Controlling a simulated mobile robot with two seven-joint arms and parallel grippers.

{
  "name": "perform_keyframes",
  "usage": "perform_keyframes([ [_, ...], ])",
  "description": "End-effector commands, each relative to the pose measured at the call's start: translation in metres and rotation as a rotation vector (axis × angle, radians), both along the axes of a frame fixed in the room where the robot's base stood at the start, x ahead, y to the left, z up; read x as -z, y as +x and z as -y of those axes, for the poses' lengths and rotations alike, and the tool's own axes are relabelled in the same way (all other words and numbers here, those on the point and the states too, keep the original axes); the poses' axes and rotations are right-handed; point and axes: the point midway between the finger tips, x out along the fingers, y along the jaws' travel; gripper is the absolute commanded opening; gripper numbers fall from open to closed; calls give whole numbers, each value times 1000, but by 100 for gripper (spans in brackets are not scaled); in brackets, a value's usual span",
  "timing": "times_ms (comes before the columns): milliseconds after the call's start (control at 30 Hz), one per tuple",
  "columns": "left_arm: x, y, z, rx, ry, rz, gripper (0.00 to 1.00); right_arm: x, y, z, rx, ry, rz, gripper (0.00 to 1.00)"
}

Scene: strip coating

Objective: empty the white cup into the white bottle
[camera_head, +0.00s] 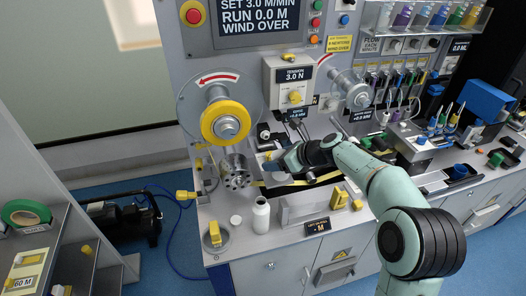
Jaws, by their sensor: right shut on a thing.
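The white bottle (261,216) stands upright on the grey bench, near its front edge. A small white round piece (236,220), like a cap, lies to its left. My right gripper (270,166) is above the bench, behind the bottle and apart from it. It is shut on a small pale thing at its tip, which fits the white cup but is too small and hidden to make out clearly. What is inside the cup and bottle cannot be seen. My left gripper is not in view.
A yellow-rimmed reel (226,122) and a metal roller (236,171) stand left of my gripper. A metal trough (300,209) and a black sign (317,226) are right of the bottle. Racks with coloured bottles (405,17) fill the back right.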

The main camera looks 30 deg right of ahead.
Motion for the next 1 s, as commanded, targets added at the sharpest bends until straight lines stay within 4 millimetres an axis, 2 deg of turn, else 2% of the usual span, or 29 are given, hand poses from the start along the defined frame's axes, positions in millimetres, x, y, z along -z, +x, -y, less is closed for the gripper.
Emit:
perform_keyframes([
  [500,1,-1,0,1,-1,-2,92,-2,-1,2,-5,-2,1,36],
  [833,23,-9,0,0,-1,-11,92,5,-5,-6,-7,-84,39,36],
  [1000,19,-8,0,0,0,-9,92,2,-4,-5,-5,-82,37,36],
])
